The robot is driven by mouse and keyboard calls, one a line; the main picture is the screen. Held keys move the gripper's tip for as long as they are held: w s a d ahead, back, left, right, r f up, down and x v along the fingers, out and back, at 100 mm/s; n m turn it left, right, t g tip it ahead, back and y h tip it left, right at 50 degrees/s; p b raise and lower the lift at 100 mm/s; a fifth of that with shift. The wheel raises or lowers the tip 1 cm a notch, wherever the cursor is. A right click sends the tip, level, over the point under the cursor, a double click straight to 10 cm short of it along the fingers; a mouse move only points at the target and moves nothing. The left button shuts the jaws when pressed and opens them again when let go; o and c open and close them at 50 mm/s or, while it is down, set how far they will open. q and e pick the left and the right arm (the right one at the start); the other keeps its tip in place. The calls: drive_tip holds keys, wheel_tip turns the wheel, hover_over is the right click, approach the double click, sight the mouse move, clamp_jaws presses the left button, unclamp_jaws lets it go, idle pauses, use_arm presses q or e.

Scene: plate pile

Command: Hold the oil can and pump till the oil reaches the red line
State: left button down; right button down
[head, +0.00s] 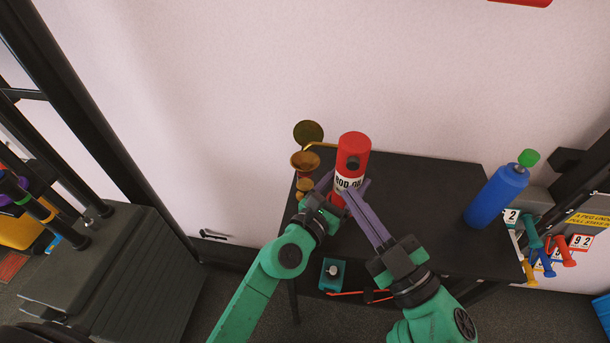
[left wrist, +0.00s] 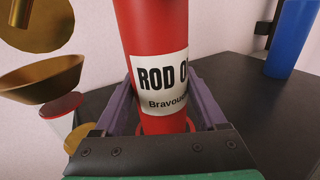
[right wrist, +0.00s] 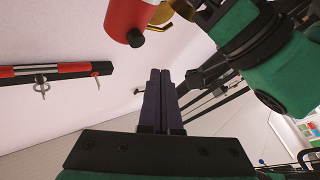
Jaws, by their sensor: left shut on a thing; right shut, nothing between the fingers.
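The red oil can (head: 355,145) with a white label reading "ROD O..." stands upright over the dark table. It also fills the middle of the left wrist view (left wrist: 155,30). My left gripper (head: 343,190) is shut on the can's lower part, with one finger on each side in the left wrist view (left wrist: 163,115). My right gripper (head: 349,194) is shut and empty, its fingertips just in front of the can; whether they touch it I cannot tell. In the right wrist view the shut fingers (right wrist: 160,75) point up below the red can (right wrist: 125,15). I cannot make out an oil level.
A brass cup (head: 305,160) and brass disc (head: 308,132) stand left of the can. A dark red ring (left wrist: 60,107) shows below the cup. A blue bottle (head: 495,195) with a green top is at the table's right end. The table top (head: 430,190) between is clear.

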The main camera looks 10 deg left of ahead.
sight(347, 165)
drive_tip(key=shift+w, duration=2.65)
drive_tip(key=shift+s, duration=0.15)
drive_tip(key=s, duration=0.6)
drive_tip(key=shift+s, duration=0.4)
idle(2.9)
